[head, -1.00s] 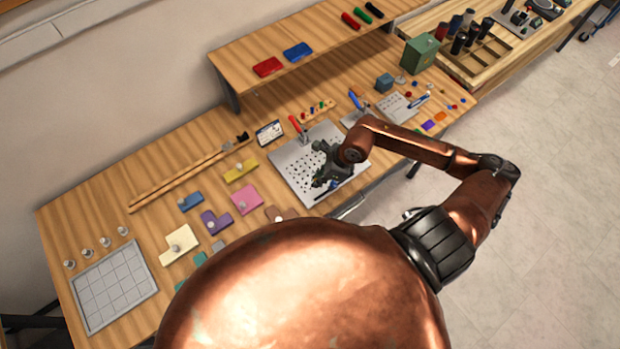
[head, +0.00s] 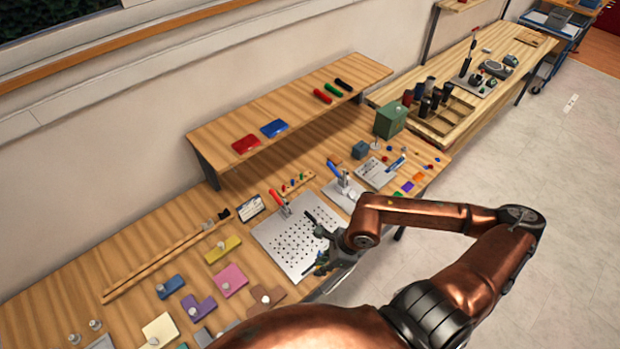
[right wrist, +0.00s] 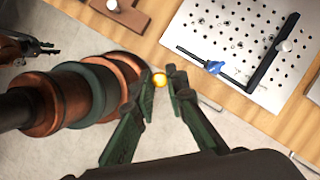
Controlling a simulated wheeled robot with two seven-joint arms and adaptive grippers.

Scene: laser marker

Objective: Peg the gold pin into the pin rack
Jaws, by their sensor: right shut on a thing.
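My right gripper (head: 322,250) is over the front edge of the perforated metal plate. In the right wrist view its green fingertips are shut on the gold pin (right wrist: 159,79). Only a round gold end of the pin shows; it is too small to make out in the head view. A narrow wooden strip with several coloured pins (head: 297,183), seemingly the pin rack, lies behind the plate, apart from the gripper. My left gripper seems to show partly at the top left of the right wrist view (right wrist: 30,46); its jaws are unclear.
The perforated plate (head: 285,240) carries a red-handled clamp (head: 279,202), a black bar (right wrist: 270,55) and a blue-knobbed part (right wrist: 213,68). A blue-handled clamp (head: 340,175) stands to its right. A raised wooden shelf (head: 290,100) overhangs the bench's back.

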